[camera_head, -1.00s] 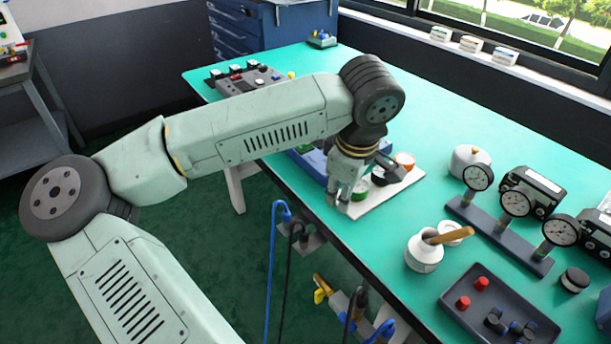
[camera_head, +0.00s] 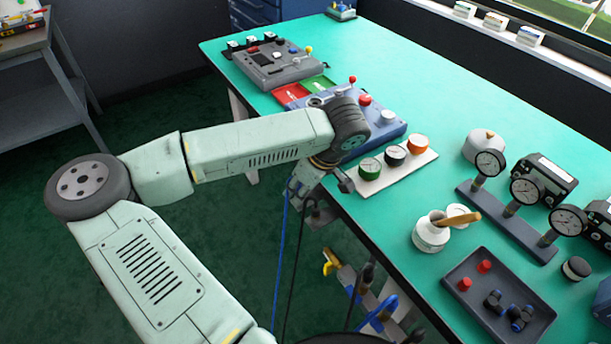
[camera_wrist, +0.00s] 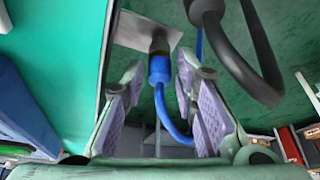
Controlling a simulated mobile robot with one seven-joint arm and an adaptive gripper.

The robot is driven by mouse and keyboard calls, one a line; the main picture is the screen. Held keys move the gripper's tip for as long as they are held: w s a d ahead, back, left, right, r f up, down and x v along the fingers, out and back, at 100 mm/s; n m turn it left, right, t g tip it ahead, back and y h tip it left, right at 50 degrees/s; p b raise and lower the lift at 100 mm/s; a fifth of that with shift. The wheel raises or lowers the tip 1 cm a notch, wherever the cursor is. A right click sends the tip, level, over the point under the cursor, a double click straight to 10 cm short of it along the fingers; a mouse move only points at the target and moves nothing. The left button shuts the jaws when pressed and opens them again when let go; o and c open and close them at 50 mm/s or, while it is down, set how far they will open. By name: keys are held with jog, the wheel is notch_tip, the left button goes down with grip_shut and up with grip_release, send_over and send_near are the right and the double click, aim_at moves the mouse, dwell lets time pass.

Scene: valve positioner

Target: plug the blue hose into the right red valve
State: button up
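The blue hose (camera_head: 281,255) hangs at the table's near edge in the head view. In the wrist view its blue plug end (camera_wrist: 159,69) points up at a pale holder plate, with the blue tube (camera_wrist: 166,122) curving below. My gripper (camera_head: 299,197) is at the table edge by the hose top. In the wrist view my gripper (camera_wrist: 160,82) is open, its purple-padded fingers on either side of the blue plug, with gaps visible. A blue valve block (camera_head: 388,131) with red knobs (camera_head: 365,100) stands on the table, partly hidden by my wrist; I cannot tell its ports.
A black hose (camera_wrist: 235,55) loops close to the right finger. A white strip (camera_head: 404,177) with green, black and orange gauges lies near the table edge. A grey panel (camera_head: 285,70) stands further back. A dark tray (camera_head: 472,310) and a gauge stand (camera_head: 505,212) are at right.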

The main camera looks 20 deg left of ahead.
jog(key=shift+a+f, duration=0.1)
jog(key=shift+f, duration=0.2)
jog(key=shift+c, duration=0.3)
grip_shut()
dwell(0.3)
dwell(0.4)
